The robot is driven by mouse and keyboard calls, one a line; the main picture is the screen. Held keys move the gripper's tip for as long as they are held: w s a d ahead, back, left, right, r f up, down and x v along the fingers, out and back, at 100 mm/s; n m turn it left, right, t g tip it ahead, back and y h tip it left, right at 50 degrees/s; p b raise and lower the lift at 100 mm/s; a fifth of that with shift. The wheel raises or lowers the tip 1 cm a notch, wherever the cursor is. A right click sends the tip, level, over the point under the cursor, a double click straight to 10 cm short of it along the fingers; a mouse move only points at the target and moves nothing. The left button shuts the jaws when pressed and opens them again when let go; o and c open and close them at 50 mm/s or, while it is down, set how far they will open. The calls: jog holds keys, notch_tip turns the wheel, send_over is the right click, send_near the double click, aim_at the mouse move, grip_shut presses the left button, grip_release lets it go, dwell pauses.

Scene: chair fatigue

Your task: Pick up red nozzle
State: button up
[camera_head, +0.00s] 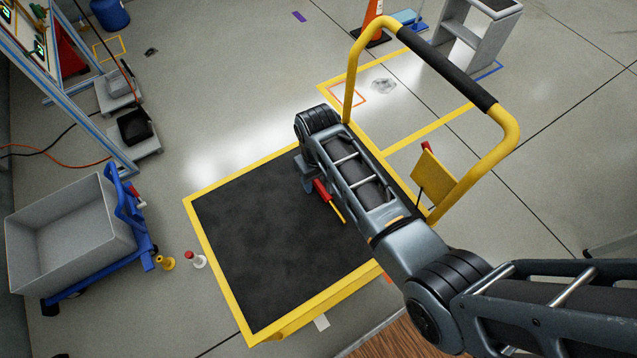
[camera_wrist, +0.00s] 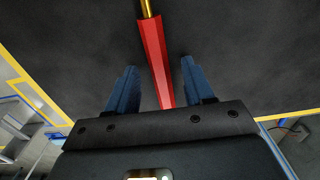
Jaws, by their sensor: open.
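The red nozzle (camera_head: 322,190) is a long red body with a brass-yellow tip. It is over the black platform of a yellow-edged cart, partly hidden by my arm in the head view. In the wrist view the red nozzle (camera_wrist: 153,52) runs from the top down between the two blue fingers of my gripper (camera_wrist: 158,65). The fingers are open, with a gap on each side of the red body. Its near end is hidden behind the gripper's dark body. In the head view my gripper (camera_head: 307,176) is mostly covered by my wrist.
The cart's black platform (camera_head: 250,260) is otherwise bare. Its yellow handle (camera_head: 352,75) rises beside my arm. A grey bin (camera_head: 70,235) on a blue trolley stands at left, with small yellow (camera_head: 165,262) and red-and-white (camera_head: 196,260) items on the floor between.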

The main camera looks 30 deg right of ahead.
jog(key=shift+c, duration=0.2)
grip_shut()
jog(key=shift+r, duration=0.15)
